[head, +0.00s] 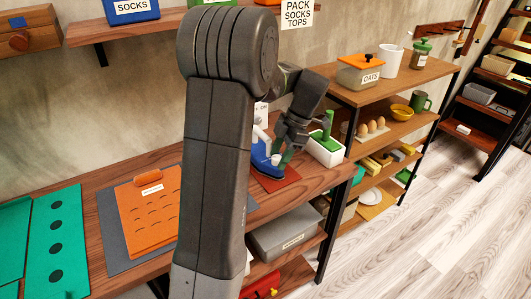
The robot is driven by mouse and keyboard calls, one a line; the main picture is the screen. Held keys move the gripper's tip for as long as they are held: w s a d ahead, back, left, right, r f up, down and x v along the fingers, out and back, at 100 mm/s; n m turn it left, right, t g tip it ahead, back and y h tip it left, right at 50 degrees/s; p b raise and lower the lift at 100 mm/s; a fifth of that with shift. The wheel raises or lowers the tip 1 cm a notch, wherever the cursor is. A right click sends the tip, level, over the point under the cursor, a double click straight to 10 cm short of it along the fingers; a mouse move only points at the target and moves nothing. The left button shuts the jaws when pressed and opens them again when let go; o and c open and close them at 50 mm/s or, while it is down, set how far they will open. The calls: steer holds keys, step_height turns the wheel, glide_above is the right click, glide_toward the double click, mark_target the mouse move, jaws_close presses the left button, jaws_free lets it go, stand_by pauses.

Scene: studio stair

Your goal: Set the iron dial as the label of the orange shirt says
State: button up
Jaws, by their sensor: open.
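The orange shirt (148,222) lies flat on a dark grey mat on the wooden table, left of my arm. Its white label (152,189) is near the collar, and the print is too small to read. A blue and white iron (260,158) stands on a red-brown mat (278,180), right of my arm and partly hidden by it. My gripper (281,159) points down at the iron's right side, with its jaws open. I cannot tell whether it touches the iron. The iron's dial cannot be made out.
A white box with a green-handled thing (325,148) stands close right of my gripper. Teal panels (55,245) lie at far left. A grey bin (285,238) sits on the lower shelf. Shelves with an oats jar (362,72) and eggs stand right; open floor lies beyond.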

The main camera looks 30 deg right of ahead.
steer(key=m+t, duration=0.1)
steer(key=m, duration=0.2)
steer(key=m+t+h, duration=0.1)
steer(key=m, duration=0.2)
steer(key=shift+s+a+b, duration=0.1)
steer(key=shift+s+b, duration=0.05)
steer(key=shift+b, duration=0.25)
steer(key=m+h+p, duration=0.1)
steer(key=m, duration=0.2)
steer(key=m+t+h+p, duration=0.1)
steer(key=m, duration=0.2)
steer(key=shift+a+r+t, duration=0.2)
steer(key=shift+t, duration=0.1)
steer(key=m+p, duration=0.1)
steer(key=m, duration=0.1)
steer(key=m+h+p, duration=0.1)
steer(key=m+p, duration=0.1)
steer(key=shift+s+a+r+h, duration=0.1)
steer(key=shift+h, duration=0.2)
steer(key=m+h+p, duration=0.1)
steer(key=m+p, duration=0.2)
steer(key=p, duration=0.2)
steer(key=shift+a+m, duration=0.1)
steer(key=shift+m, duration=0.3)
steer(key=shift+f+m+h+p, duration=0.2)
steer(key=shift+m+h+p, duration=0.4)
steer(key=shift+m+p, duration=0.5)
steer(key=shift+m+g, duration=0.4)
steer(key=shift+m, duration=0.3)
